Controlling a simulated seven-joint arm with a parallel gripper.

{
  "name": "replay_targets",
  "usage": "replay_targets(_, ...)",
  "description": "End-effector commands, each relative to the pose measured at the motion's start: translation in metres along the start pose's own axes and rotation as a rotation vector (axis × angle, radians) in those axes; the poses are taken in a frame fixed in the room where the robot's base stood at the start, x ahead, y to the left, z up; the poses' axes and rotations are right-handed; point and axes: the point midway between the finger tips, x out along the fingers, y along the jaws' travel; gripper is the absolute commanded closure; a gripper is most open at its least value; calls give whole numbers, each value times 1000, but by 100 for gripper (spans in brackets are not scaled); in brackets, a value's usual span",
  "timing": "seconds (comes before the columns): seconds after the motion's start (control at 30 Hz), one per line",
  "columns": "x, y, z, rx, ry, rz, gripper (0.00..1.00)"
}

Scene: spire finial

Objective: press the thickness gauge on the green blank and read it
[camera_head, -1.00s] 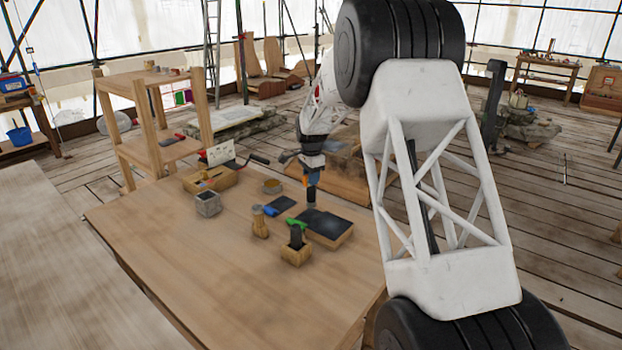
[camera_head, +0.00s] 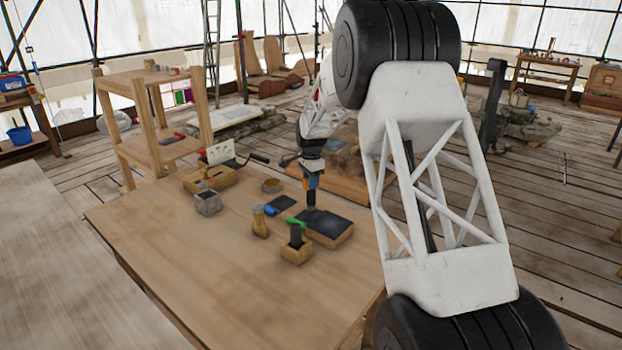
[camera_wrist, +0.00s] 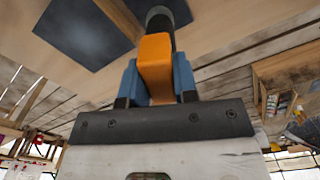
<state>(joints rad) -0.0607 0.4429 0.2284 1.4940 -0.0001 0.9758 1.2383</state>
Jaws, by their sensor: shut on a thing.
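My gripper (camera_head: 312,180) is shut on the orange body of a tool with a dark round end, which I take to be the thickness gauge (camera_wrist: 155,60). It points down at the left end of a dark-topped wooden block (camera_head: 328,229). I cannot tell whether its tip touches the block. The only green I see is a small green piece (camera_head: 296,221) on a dark upright item in a small wooden holder (camera_head: 296,254), left of my gripper. I cannot tell whether this is the green blank. No gauge reading shows. In the wrist view, blue fingers flank the orange body.
On the table (camera_head: 200,260) are a small wooden figure-like piece (camera_head: 260,224), a blue item (camera_head: 271,210), a dark flat plate (camera_head: 284,202), a grey block (camera_head: 207,203) and a wooden tray (camera_head: 215,181). The table's front left is clear. A wooden shelf stands behind.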

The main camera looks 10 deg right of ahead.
Motion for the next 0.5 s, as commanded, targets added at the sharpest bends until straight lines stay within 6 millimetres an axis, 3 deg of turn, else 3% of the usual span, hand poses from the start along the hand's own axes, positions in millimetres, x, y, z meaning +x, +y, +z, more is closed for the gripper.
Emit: replay_targets(0.5,25,0,0,0,0,0,100)
